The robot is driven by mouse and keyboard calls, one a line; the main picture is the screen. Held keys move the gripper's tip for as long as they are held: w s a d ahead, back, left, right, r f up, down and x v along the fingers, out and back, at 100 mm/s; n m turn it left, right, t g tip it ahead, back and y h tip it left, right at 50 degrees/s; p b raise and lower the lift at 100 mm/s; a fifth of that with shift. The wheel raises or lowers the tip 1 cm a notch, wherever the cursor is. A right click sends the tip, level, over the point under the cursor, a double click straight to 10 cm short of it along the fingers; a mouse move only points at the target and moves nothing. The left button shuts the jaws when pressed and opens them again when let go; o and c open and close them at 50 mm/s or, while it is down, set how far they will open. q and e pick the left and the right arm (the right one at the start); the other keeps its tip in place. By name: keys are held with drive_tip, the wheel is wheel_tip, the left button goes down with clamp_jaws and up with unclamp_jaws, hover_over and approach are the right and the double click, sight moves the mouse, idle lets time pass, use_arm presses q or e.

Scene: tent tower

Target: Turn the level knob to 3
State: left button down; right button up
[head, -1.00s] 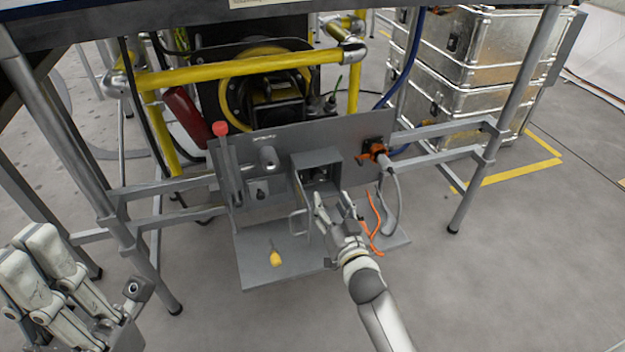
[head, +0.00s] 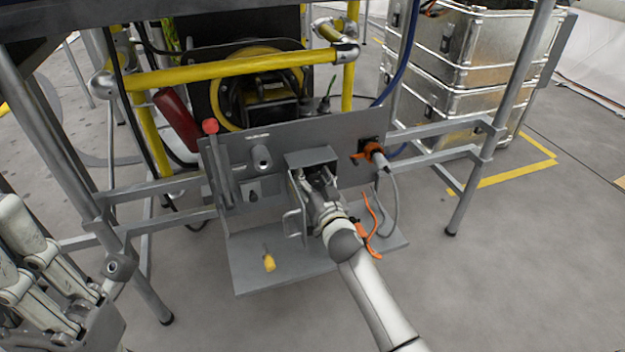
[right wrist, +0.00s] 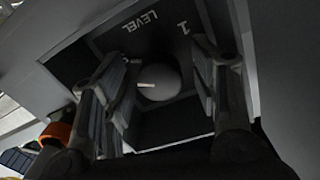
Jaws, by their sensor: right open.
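The level knob (right wrist: 163,80) is a round grey knob with a white pointer mark, inside a recessed grey box (head: 311,158) on the panel. In the right wrist view the word LEVEL (right wrist: 138,21) and a 1 (right wrist: 183,28) show beside it. Another marking is partly hidden behind a finger. The white mark points to the left of that picture. My right gripper (right wrist: 164,82) is open, its fingers on either side of the knob; contact cannot be told. In the head view my right gripper (head: 320,187) reaches into the box. My left gripper (head: 28,262) is at the left edge, partly cut off.
The box's open door (head: 296,212) stands to the left of my right gripper. A red-topped lever (head: 211,128), a grey cylinder (head: 261,156) and an orange connector with cable (head: 372,150) are on the panel. A yellow-handled item (head: 269,262) lies on the shelf (head: 250,275).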

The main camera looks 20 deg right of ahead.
drive_tip(key=c, duration=1.1)
drive_tip(key=shift+o, duration=0.2)
drive_tip(key=shift+n, duration=0.3)
drive_tip(key=n+p, duration=0.1)
drive_tip(key=n, duration=0.3)
drive_tip(key=shift+n, duration=0.3)
drive_tip(key=n, duration=0.4)
drive_tip(key=shift+p, duration=0.35)
drive_tip(key=n, duration=0.4)
drive_tip(key=shift+f, duration=0.1)
drive_tip(key=n, duration=1)
drive_tip(key=shift+n+y, duration=0.3)
drive_tip(key=shift+n, duration=0.1)
